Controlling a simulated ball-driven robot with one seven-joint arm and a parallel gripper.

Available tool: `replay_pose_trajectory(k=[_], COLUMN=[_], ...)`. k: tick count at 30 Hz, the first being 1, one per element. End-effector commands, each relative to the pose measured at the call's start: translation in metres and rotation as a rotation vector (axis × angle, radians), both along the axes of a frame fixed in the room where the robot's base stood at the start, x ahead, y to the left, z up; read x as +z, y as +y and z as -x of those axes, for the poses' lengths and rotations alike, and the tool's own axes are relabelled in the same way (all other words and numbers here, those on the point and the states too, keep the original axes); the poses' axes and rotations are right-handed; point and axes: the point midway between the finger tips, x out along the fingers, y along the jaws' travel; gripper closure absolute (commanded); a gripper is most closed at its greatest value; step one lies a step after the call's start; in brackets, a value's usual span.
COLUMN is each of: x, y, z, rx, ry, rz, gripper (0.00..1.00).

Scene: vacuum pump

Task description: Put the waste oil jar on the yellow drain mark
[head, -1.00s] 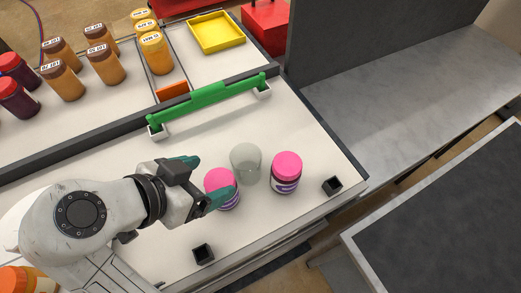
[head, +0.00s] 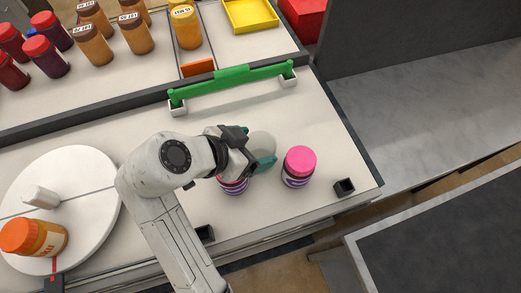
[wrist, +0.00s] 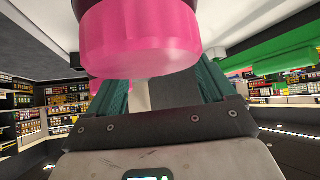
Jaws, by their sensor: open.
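No label or mark in view identifies the waste oil jar, and I see no clear yellow drain mark. A pink-lidded jar (head: 233,187) stands on the white counter, partly hidden under my gripper (head: 254,147). A second pink-lidded jar (head: 299,168) stands to the right. A grey translucent vessel (head: 262,143) stands between them, partly covered by the gripper's teal fingers. My gripper is open. In the wrist view a large pink lid (wrist: 140,38) is close in front of the spread fingers (wrist: 157,88). I cannot tell whether anything touches them.
A white turntable (head: 85,170) at left carries an orange-lidded jar (head: 33,237) and a small white piece. A green bar (head: 232,83) crosses behind. Several jars and a yellow tray (head: 252,14) stand beyond. A black square holder (head: 344,187) is near the right edge.

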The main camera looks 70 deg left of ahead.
Motion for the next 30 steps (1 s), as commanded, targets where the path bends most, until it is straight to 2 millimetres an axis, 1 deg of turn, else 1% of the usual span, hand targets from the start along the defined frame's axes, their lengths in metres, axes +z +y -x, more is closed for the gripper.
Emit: replay_pose_trajectory(k=[1, 4, 12, 30], x=[-0.0030, -0.0087, -0.0110, -0.0105], y=[0.0011, 0.0028, 0.0035, 0.0036], z=[-0.0053, -0.0106, -0.0117, -0.0116], rx=[-0.003, -0.001, -0.001, -0.001], ry=[0.000, -0.001, -0.001, -0.002], rz=[0.001, 0.000, -0.001, -0.001], gripper=[0.16, 0.16, 0.17, 0.75])
